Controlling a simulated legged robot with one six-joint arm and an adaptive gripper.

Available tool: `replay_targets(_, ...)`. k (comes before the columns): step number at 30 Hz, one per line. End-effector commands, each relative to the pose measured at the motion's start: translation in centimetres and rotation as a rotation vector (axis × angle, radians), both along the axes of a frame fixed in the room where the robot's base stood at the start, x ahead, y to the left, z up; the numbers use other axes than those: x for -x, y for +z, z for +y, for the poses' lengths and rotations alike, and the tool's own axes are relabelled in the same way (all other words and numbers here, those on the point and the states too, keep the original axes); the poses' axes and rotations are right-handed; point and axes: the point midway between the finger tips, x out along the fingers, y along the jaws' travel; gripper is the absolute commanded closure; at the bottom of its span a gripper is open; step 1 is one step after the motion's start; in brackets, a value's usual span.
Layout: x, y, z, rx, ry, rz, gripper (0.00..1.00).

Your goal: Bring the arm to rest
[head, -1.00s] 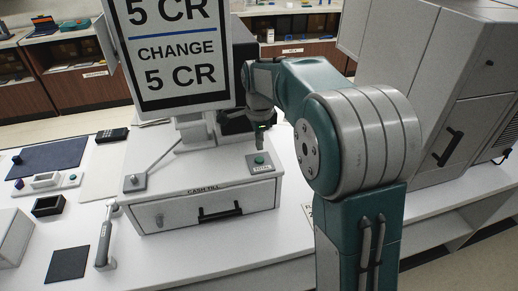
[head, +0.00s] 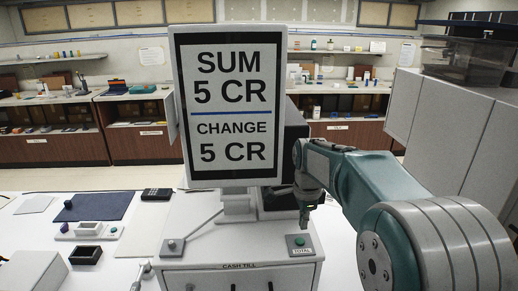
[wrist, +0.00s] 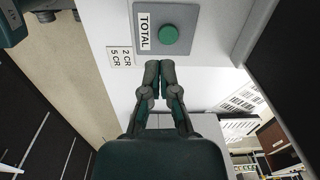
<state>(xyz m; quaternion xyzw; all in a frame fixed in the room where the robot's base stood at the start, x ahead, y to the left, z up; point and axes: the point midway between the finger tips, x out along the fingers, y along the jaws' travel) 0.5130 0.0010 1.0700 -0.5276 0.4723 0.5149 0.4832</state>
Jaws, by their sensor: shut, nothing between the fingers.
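My gripper (head: 305,218) is shut and empty, just above the till top beside the green TOTAL button (head: 299,240). In the wrist view my gripper (wrist: 160,64) has its two fingertips together, just below the grey plate of the TOTAL button (wrist: 169,35). I cannot tell whether the fingertips touch anything. My arm reaches in from the right of the head view, bent at the elbow. The cash till (head: 240,277) is white and stands on the counter. Its display (head: 232,105) reads SUM 5 CR, CHANGE 5 CR.
A lever on a grey plate (head: 172,247) stands at the till's left. A dark blue mat (head: 95,207), a card reader (head: 157,194) and a black box (head: 86,255) lie on the counter at left. A large grey cabinet (head: 440,125) stands at right.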

Motion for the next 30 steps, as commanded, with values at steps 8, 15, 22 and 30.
replay_targets(8,7.4,4.5,0.0,0.036,0.396,-0.133,1.00)
replay_targets(15,14.1,6.1,0.0,0.111,0.752,-0.233,1.00)
replay_targets(22,20.3,5.7,0.0,0.221,1.086,-0.315,1.00)
replay_targets(30,25.4,3.8,0.0,0.356,1.394,-0.371,1.00)
